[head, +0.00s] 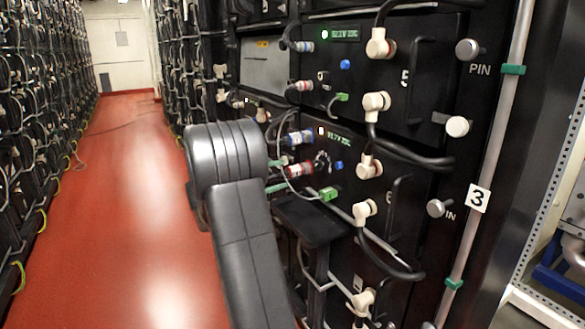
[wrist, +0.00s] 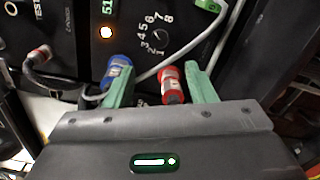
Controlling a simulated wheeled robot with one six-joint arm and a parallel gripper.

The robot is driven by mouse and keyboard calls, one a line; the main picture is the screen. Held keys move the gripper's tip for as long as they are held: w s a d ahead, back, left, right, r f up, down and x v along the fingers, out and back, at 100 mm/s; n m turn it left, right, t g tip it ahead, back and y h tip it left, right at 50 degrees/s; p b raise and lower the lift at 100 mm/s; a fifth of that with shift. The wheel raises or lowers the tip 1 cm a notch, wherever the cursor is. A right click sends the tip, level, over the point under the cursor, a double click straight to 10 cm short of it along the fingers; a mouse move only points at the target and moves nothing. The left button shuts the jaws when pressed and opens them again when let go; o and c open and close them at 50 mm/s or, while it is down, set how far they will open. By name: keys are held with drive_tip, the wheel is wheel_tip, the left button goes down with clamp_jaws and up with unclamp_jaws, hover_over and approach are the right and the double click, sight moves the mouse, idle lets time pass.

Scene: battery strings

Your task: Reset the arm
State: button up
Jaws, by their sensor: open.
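My gripper (wrist: 157,82) is open in the wrist view, its two green fingers spread apart. A red connector (wrist: 172,85) shows between the fingers, close to the right one. A blue connector (wrist: 118,70) shows beside the left finger, which partly covers it. I cannot tell whether either finger touches a connector. In the head view my arm (head: 240,225) bends in front of the rack, and the green fingers of my gripper (head: 284,174) show just past it, by the red connector (head: 299,170) of the lower module, below the blue connector (head: 298,138).
The battery rack (head: 440,90) fills the right side, with pale cable plugs (head: 376,102), looping black cables and silver pins (head: 457,127) sticking out. A green plug (head: 328,194) is near the gripper. Another rack (head: 40,110) lines the left.

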sight(315, 166)
drive_tip(key=shift+v, duration=0.85)
drive_tip(key=shift+d, duration=0.1)
drive_tip(key=b+x, duration=0.3)
drive_tip(key=x, duration=1.1)
